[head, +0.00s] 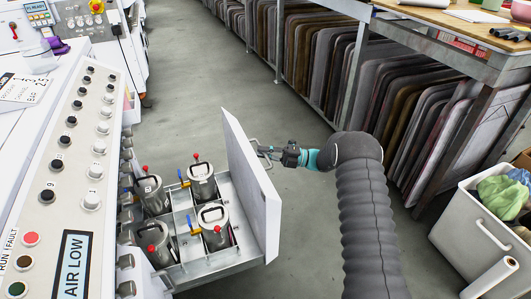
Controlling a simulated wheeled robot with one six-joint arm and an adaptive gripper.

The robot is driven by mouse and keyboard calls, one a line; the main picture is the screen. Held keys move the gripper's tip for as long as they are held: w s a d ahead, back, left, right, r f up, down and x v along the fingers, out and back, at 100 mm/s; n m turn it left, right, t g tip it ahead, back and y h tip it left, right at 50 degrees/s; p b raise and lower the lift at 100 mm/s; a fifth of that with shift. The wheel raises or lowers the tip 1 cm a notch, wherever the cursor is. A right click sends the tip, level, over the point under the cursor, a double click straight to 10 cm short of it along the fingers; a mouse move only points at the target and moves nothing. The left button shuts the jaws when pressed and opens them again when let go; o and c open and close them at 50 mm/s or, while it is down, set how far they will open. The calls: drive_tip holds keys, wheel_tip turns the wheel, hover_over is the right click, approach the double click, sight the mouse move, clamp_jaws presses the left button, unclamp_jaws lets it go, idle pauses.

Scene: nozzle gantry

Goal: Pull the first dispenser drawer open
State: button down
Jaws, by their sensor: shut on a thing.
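The dispenser drawer (245,190) stands pulled out from the machine at the lower left, with its white front panel facing right. Inside it are several metal canisters (202,183) with red knobs, and blue and yellow valve handles. My gripper (267,152) is shut on the drawer's handle (254,142), on the right side of the front panel. My arm reaches in from the lower right. The exact contact of the fingers on the handle is small and partly hidden.
A sloped control panel (75,150) with rows of knobs and an "AIR LOW" sign runs along the left. A rack of upright boards (330,60) stands behind, under a workbench (455,20). A white bin (480,225) with cloths is at right. Grey floor (195,70) lies open between.

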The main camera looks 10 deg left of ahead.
drive_tip(key=shift+w, duration=0.1)
drive_tip(key=c, duration=1.2)
unclamp_jaws()
drive_tip(key=shift+d, duration=0.15)
drive_tip(key=v, duration=1.1)
drive_tip(key=shift+d, duration=0.4)
drive_tip(key=shift+f, duration=0.1)
